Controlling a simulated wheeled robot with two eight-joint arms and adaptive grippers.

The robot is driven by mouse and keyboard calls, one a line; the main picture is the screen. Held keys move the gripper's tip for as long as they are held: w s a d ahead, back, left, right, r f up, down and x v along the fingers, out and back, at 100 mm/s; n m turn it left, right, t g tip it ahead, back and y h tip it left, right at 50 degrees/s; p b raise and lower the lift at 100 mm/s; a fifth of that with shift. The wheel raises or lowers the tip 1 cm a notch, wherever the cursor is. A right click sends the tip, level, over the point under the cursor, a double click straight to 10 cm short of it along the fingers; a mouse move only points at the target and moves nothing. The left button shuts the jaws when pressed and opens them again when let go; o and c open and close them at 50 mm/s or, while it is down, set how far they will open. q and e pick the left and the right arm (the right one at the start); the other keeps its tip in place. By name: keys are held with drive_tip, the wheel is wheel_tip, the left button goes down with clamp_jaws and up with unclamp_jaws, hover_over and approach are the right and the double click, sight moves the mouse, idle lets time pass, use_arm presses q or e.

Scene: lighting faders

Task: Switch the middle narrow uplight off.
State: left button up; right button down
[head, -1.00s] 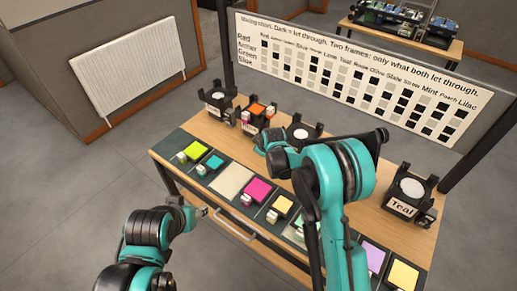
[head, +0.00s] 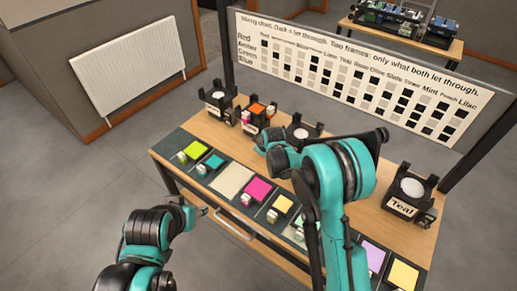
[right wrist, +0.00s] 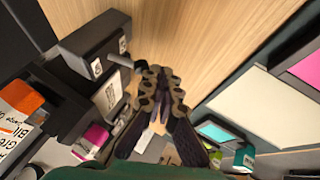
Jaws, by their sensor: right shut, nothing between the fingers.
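Black uplights stand on the wooden table: one at the left (head: 217,98), one with an orange filter (head: 259,110), one with a pale round lens (head: 301,132), and one labelled Teal (head: 403,207). Which is the middle narrow one is not certain; my right arm may hide others. In the right wrist view my right gripper (right wrist: 163,88) is shut and empty, its tips beside a black uplight housing (right wrist: 95,45) with a small grey lever (right wrist: 120,61). I cannot tell whether they touch. My left gripper (head: 203,211) is off the table's front edge, its jaws too small to read.
Coloured filter frames lie along the front, including lime (head: 195,150), magenta (head: 258,190) and lilac (head: 373,257). The orange filter (right wrist: 22,96) is close left of my right gripper. A mixing chart (head: 350,75) stands behind. Bare wood (right wrist: 190,35) lies beyond the fingertips.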

drive_tip(key=shift+r, duration=0.15)
idle(0.3)
drive_tip(key=shift+r+p, duration=0.45)
drive_tip(key=shift+r, duration=0.2)
drive_tip(key=shift+s+a+r, duration=0.1)
drive_tip(key=shift+a+r, duration=0.1)
drive_tip(key=shift+r, duration=0.1)
drive_tip(key=s+a+r+p, duration=0.1)
drive_tip(key=s+r+p, duration=0.3)
drive_tip(key=s+r, duration=0.4)
drive_tip(key=shift+s+a+r+p, duration=0.25)
drive_tip(key=shift+r+p, duration=0.1)
drive_tip(key=shift+r, duration=0.15)
